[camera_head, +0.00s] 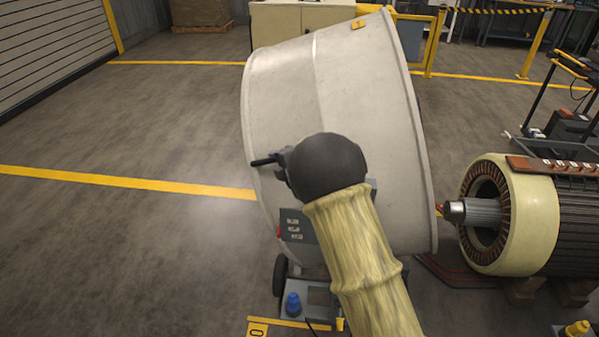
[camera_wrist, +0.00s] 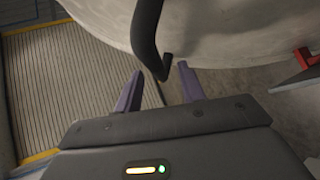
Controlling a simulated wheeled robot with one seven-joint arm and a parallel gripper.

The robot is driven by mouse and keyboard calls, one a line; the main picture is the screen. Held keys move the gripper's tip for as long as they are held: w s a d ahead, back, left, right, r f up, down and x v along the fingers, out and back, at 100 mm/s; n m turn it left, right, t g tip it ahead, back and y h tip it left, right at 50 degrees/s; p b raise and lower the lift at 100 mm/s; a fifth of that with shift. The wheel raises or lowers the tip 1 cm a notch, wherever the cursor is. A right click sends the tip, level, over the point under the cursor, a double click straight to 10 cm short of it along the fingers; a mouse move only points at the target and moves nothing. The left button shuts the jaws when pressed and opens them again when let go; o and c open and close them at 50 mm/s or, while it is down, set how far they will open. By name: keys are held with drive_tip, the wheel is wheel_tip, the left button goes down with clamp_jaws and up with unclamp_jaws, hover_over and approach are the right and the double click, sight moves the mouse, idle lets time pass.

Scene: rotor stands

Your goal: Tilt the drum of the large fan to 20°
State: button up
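The large fan's drum (camera_head: 345,95) is a big pale grey cylinder, leaning in the head view; its curved wall also fills the top of the wrist view (camera_wrist: 235,25). A black bent handle (camera_wrist: 147,35) hangs in front of the drum in the wrist view. My gripper (camera_wrist: 160,75) is open, with two purple fingers apart. The handle's bent lower end shows between the fingertips; I cannot tell whether it touches them. In the head view the handle (camera_head: 263,161) sticks out left of my dark wrist, which hides most of my gripper. No angle scale is readable.
A grey control panel (camera_head: 298,226) and a blue knob (camera_head: 292,303) sit low by the drum. A cream motor with copper windings (camera_head: 512,210) stands close on the right. Yellow railings (camera_head: 434,45) stand behind. The floor to the left is clear.

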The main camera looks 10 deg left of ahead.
drive_tip(key=v, duration=1.3)
drive_tip(key=shift+s+d+b, duration=0.2)
drive_tip(key=shift+b, duration=0.1)
drive_tip(key=shift+a, duration=0.1)
